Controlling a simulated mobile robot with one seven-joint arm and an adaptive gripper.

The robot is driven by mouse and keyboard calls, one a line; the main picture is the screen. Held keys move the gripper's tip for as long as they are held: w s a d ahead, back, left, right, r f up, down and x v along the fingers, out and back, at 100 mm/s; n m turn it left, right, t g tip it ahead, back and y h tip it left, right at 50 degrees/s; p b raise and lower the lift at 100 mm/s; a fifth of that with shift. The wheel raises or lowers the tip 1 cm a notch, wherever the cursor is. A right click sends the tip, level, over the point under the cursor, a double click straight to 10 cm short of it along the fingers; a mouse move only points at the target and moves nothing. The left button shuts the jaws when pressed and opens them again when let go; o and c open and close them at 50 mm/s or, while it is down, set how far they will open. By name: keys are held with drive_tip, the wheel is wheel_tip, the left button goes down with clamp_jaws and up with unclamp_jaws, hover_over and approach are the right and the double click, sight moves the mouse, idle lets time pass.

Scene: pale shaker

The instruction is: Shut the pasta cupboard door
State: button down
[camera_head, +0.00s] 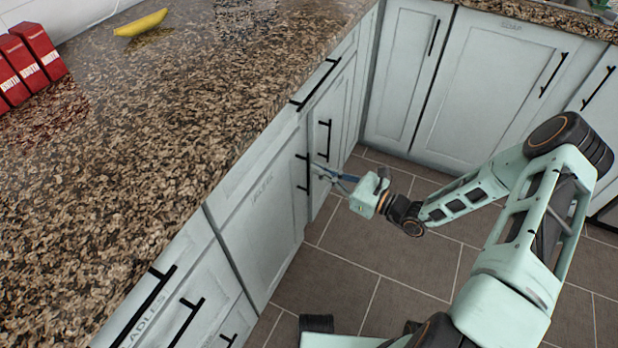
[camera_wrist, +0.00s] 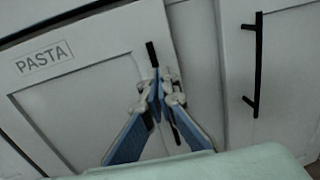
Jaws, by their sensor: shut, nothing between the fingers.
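The pasta cupboard door (camera_wrist: 75,85) is a pale panel labelled PASTA in the wrist view. It also shows in the head view (camera_head: 262,225), on the left run of cabinets under the counter. It looks nearly in line with its neighbours; I cannot tell whether a small gap remains. Its black bar handle (camera_wrist: 151,54) is on the right edge, partly hidden by my fingers. My gripper (camera_wrist: 160,84), with blue finger pads, is shut and empty in front of this handle edge. In the head view, my gripper (camera_head: 320,171) is beside the handle (camera_head: 308,174); contact is unclear.
A neighbouring door with a black handle (camera_wrist: 256,65) stands to the right. The speckled counter (camera_head: 200,110) overhangs the cabinets and carries red boxes (camera_head: 38,50) and a banana (camera_head: 141,23). More cabinets (camera_head: 490,85) close the far corner. The tiled floor (camera_head: 370,270) is clear around my arm.

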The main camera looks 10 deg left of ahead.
drive_tip(key=shift+a, duration=0.1)
idle(0.4)
drive_tip(key=shift+w+a, duration=0.2)
drive_tip(key=shift+a, duration=0.1)
drive_tip(key=p+v, duration=0.1)
drive_tip(key=v, duration=0.7)
idle(0.7)
idle(0.4)
